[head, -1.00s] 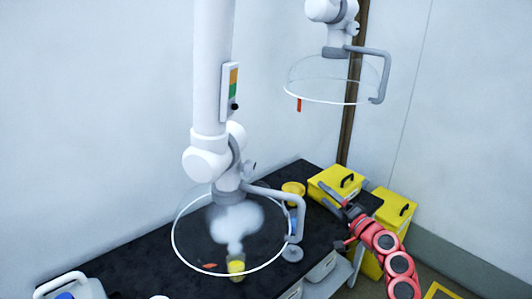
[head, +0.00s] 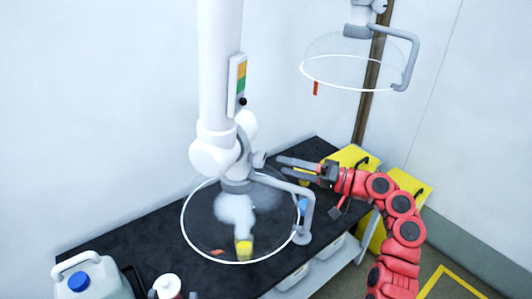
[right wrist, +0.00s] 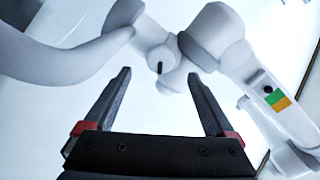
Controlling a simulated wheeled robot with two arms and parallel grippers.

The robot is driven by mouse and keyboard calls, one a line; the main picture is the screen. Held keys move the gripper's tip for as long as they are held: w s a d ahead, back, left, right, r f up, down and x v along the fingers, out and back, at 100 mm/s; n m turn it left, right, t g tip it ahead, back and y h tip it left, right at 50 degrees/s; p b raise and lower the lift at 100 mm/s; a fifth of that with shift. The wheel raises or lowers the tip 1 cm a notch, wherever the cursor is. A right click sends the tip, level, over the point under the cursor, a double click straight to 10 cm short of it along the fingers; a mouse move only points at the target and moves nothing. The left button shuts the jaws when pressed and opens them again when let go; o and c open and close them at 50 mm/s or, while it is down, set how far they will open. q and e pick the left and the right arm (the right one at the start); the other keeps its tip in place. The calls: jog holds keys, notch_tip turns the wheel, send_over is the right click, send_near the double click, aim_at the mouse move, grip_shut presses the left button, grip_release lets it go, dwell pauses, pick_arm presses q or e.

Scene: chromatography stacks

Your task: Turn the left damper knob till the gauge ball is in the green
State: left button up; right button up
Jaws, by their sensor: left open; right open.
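The left extraction arm's damper knob (head: 259,159) is a small grey piece on the joint above its clear round hood. In the right wrist view the light knob (right wrist: 168,70) with a dark mark shows between and beyond my fingertips. The gauge (head: 237,82) on the white tube has orange above green; its black ball (head: 242,102) sits just below the green. The ball also shows in the wrist view (right wrist: 268,90), in the white beside the green. My right gripper (head: 283,167) is open and empty, right of the knob and apart from it. My left gripper is out of view.
White vapour (head: 234,210) hangs under the left hood over a yellow cup (head: 243,249) on the black bench (head: 150,236). A second hood (head: 352,72) hangs at the upper right. A blue-capped jug (head: 98,278) stands front left; yellow boxes (head: 410,192) stand at right.

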aim_at(263, 161)
jog(key=p+x, duration=0.2)
jog(key=x, duration=0.4)
jog(key=shift+s+r, duration=0.1)
jog(key=shift+r, duration=0.05)
jog(key=shift+w+a, duration=0.2)
jog(key=shift+a, duration=0.1)
jog(key=shift+c, duration=0.3)
jog(key=c, duration=1.3)
jog(key=n+b, duration=0.2)
jog(key=b, duration=0.4)
jog(key=f+n+b, duration=0.1)
jog(key=n+b, duration=0.1)
jog(key=b, duration=0.5)
jog(key=shift+r+n+b, duration=0.2)
jog(key=shift+n+b, duration=0.2)
jog(key=shift+r, duration=0.1)
